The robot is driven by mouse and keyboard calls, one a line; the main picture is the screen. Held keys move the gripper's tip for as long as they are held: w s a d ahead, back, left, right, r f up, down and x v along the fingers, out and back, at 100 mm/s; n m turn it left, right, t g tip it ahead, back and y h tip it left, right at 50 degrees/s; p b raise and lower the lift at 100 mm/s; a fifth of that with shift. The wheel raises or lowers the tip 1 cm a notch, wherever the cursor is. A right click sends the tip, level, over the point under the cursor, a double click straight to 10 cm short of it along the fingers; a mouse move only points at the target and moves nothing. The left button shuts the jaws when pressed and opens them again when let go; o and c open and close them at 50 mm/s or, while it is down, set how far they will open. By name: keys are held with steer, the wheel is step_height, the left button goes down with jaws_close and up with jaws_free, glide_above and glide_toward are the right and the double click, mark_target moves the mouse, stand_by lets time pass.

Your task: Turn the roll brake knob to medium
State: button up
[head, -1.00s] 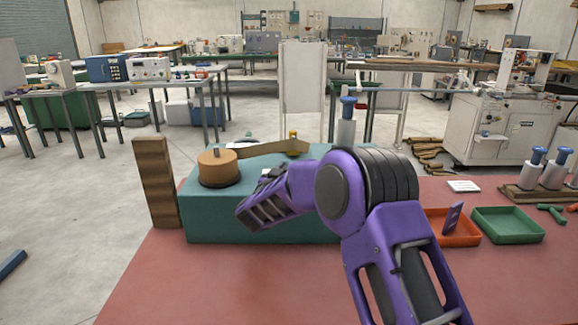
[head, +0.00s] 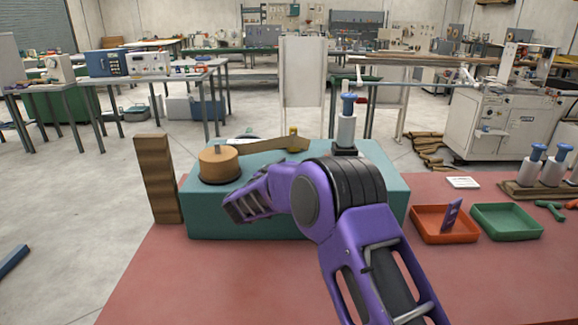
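The teal body of the winder (head: 385,180) stands on the red bench top. It bears a round tan roll (head: 218,164) at its left and a white post with a blue top (head: 347,125) at its right. A brown strip (head: 275,144) runs from the roll to a small yellow part (head: 293,138). I cannot make out the roll brake knob; my purple arm covers much of the teal front and top. The dark slotted end of my arm (head: 247,206) is in front of the teal body, below the roll. No separate gripper fingers can be told apart there.
A brown wooden block (head: 158,178) stands upright at the left of the teal body. An orange tray (head: 430,234) and a green tray (head: 507,233) lie at the right, with blue-topped posts (head: 553,167) behind. The red bench (head: 190,285) is bare at front left.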

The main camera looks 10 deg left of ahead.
steer(key=shift+o, duration=0.9)
steer(key=v, duration=1.7)
steer(key=shift+s+p, duration=0.25)
steer(key=shift+p, duration=0.1)
